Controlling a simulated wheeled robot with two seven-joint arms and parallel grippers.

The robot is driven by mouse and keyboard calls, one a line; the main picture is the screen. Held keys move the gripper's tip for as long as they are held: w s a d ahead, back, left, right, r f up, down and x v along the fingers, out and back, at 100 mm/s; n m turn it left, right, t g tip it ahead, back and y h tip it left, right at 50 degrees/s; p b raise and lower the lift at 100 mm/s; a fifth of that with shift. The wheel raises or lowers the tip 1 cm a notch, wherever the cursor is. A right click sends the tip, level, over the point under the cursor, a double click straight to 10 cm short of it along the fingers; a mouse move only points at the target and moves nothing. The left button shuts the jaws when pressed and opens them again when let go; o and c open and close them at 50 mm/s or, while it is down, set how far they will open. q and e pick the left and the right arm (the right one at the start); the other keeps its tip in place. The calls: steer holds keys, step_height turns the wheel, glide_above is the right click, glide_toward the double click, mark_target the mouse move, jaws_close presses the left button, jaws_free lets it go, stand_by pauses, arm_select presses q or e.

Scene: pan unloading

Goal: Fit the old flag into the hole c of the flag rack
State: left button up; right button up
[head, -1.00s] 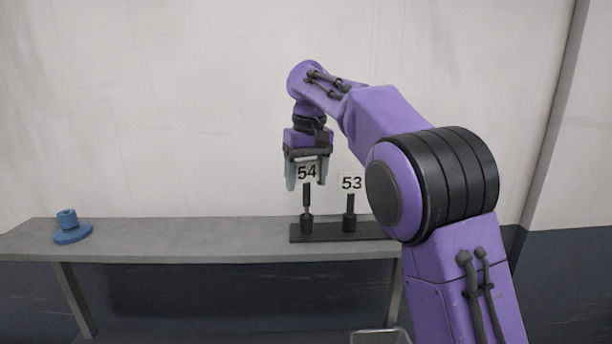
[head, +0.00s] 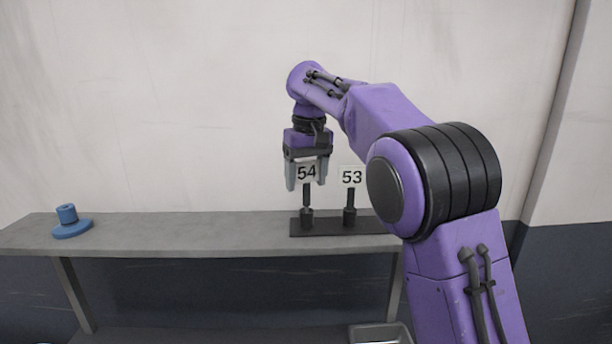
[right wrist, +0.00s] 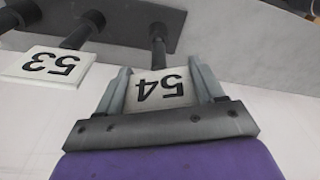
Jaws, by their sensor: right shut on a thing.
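The flag marked 54 (head: 307,173) is upright, with its white plate between the fingers of my right gripper (head: 306,180), which is shut on it. Its dark pole points down over the left socket of the dark flag rack (head: 328,232). The pole's lower end meets the socket top; how deep it sits I cannot tell. The flag marked 53 (head: 352,177) stands upright in the socket to the right. In the right wrist view flag 54 (right wrist: 160,90) and flag 53 (right wrist: 45,64) appear upside down. My arm hides the rack's right end. No hole letters are readable.
The rack stands on a grey shelf (head: 190,235) against a pale wall. A blue flanged part (head: 70,225) sits at the shelf's left end. The shelf between them is clear. A metal tray (head: 380,335) shows below the shelf.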

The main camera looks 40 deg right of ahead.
steer(key=shift+f+b, duration=0.3)
steer(key=shift+f, duration=0.3)
stand_by(0.3)
steer(key=o, duration=1.2)
step_height(320, 180, up, 10)
steer(key=s+p, duration=0.1)
steer(key=p, duration=0.1)
steer(key=shift+a+r, duration=0.2)
steer(key=shift+s, duration=0.1)
